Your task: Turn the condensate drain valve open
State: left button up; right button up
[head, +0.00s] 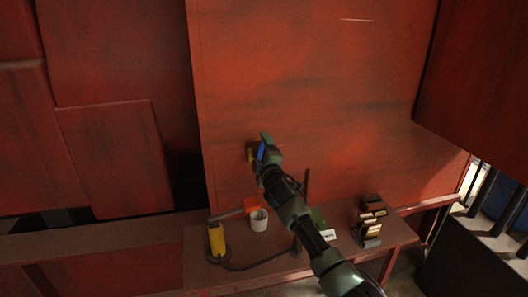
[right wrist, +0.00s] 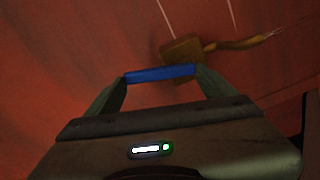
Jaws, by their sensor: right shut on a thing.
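The condensate drain valve is on the red panel, with a brass-coloured body (head: 251,152) and a blue lever handle (head: 261,151). In the right wrist view the body (right wrist: 182,48) sits just beyond the blue handle (right wrist: 160,74), and a curved brass spout (right wrist: 240,43) runs off to the right. My right gripper (head: 266,146) is at the valve, shut on the blue handle, which spans between its two fingers in the right wrist view (right wrist: 158,78). The fingers hide the handle's ends. My left gripper is not in view.
A shelf (head: 205,273) runs below the panel. On it are a yellow item (head: 216,240), a white cup (head: 259,221), an orange item (head: 251,203), a thin dark post (head: 306,185) and dark and gold pieces (head: 371,212). Red panel (head: 330,90) above the valve is clear.

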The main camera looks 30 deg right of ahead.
jog(key=shift+w+a+n, duration=0.1)
jog(key=shift+a+n, duration=0.15)
jog(key=shift+n, duration=0.5)
jog(key=shift+w+a+n, duration=0.1)
jog(key=shift+a+n, duration=0.15)
jog(key=shift+n, duration=0.5)
jog(key=o, duration=1.9)
jog(key=shift+a, duration=0.1)
jog(key=shift+o, duration=0.2)
jog(key=b+v, duration=0.1)
jog(key=v, duration=0.6)
jog(key=shift+s, duration=0.4)
jog(key=shift+f, duration=0.15)
